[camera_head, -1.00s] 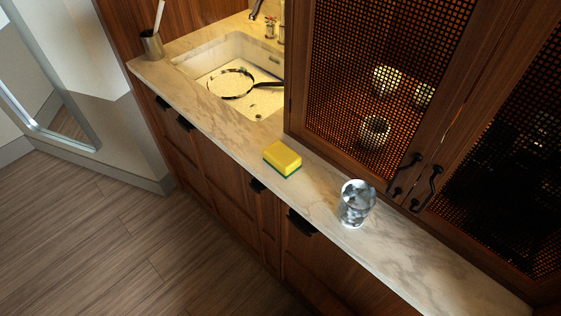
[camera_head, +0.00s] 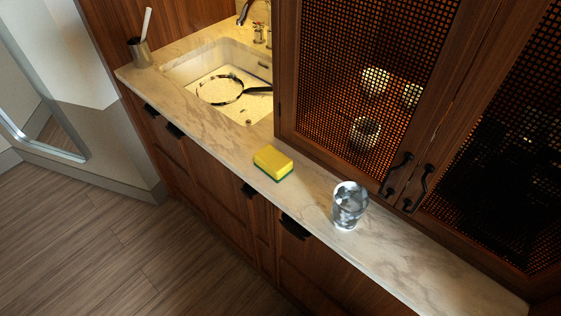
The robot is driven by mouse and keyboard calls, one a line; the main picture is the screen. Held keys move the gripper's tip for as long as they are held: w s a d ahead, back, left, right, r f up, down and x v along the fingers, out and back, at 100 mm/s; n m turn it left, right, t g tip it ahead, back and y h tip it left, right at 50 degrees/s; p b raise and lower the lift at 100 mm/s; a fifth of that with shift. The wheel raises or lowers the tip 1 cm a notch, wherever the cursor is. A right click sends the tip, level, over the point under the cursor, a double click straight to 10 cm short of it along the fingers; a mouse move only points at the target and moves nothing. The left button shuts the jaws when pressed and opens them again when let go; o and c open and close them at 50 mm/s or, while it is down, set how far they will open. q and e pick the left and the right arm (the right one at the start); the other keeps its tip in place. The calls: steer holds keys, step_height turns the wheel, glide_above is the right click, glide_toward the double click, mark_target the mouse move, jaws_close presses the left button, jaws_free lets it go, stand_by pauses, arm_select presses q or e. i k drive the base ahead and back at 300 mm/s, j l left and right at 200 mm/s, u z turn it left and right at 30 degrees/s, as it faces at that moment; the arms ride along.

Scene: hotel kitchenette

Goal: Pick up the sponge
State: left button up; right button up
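A yellow sponge with a green underside (camera_head: 273,162) lies flat on the marble counter (camera_head: 415,262), between the sink and a clear glass. It is close to the counter's front edge and nothing covers it. Neither my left gripper nor my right gripper shows in the head view.
The clear glass (camera_head: 349,205) stands right of the sponge. The sink (camera_head: 179,68) at the back left holds a round black-rimmed pan or strainer (camera_head: 219,90). A mesh-door cabinet (camera_head: 291,60) rises behind the sponge. The floor in front is clear.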

mark_target(276, 166)
steer(key=j+z, duration=0.2)
steer(key=z, duration=0.2)
steer(key=j+z, duration=0.2)
steer(key=z, duration=0.25)
steer(key=j+z, duration=0.15)
steer(key=j, duration=0.3)
steer(key=j+z, duration=0.15)
steer(key=j, duration=0.35)
steer(key=k+j+z, duration=0.15)
steer(key=j, duration=0.3)
steer(key=k+j+z, duration=0.15)
steer(key=j, duration=0.3)
steer(key=k+j, duration=0.1)
steer(key=j, duration=0.4)
steer(key=k+j, duration=0.1)
steer(key=j, duration=0.35)
